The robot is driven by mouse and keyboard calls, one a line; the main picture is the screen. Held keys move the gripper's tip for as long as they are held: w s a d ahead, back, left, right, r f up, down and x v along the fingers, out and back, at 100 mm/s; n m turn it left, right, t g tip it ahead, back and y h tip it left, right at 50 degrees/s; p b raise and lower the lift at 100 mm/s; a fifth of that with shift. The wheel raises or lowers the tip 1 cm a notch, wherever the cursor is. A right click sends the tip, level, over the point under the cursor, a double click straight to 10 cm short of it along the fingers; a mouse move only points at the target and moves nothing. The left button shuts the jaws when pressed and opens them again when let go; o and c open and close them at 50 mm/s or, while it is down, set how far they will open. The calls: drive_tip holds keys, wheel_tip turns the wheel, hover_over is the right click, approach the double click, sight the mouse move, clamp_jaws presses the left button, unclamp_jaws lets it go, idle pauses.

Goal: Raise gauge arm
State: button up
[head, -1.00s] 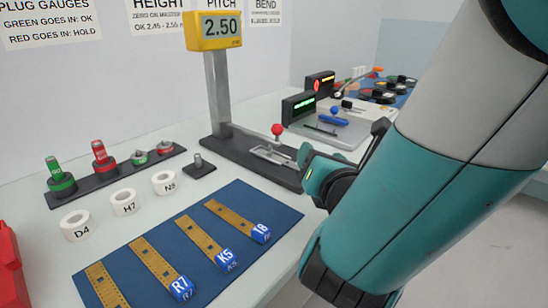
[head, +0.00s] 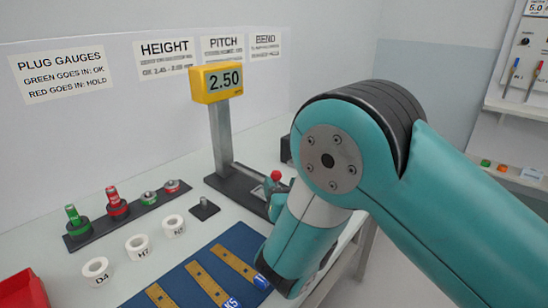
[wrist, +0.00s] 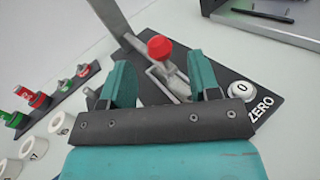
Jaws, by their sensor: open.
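The height gauge has a yellow display (head: 217,81) reading 2.50 on a grey post (head: 221,135) above a dark base (head: 236,184). Its lever has a red knob (head: 276,175), which also shows in the wrist view (wrist: 160,48) above a metal bracket (wrist: 166,78). My gripper (wrist: 162,84) is open in the wrist view, one teal finger on each side of the lever. The knob lies slightly beyond the fingertips, and I cannot tell whether they touch the lever. In the head view my arm hides most of the gripper. A white ZERO button (wrist: 242,91) is on the base, right of the gripper.
A plug gauge rack (head: 130,211) with red and green gauges stands left of the gauge. Several white rings (head: 137,246) lie in front of it. A blue mat (head: 243,238) with brown strips is at the front. A red bin (head: 22,290) sits at lower left.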

sight(275, 172)
drive_tip(key=p+x, duration=0.2)
drive_tip(key=x, duration=0.4)
drive_tip(key=shift+w, duration=0.25)
clamp_jaws()
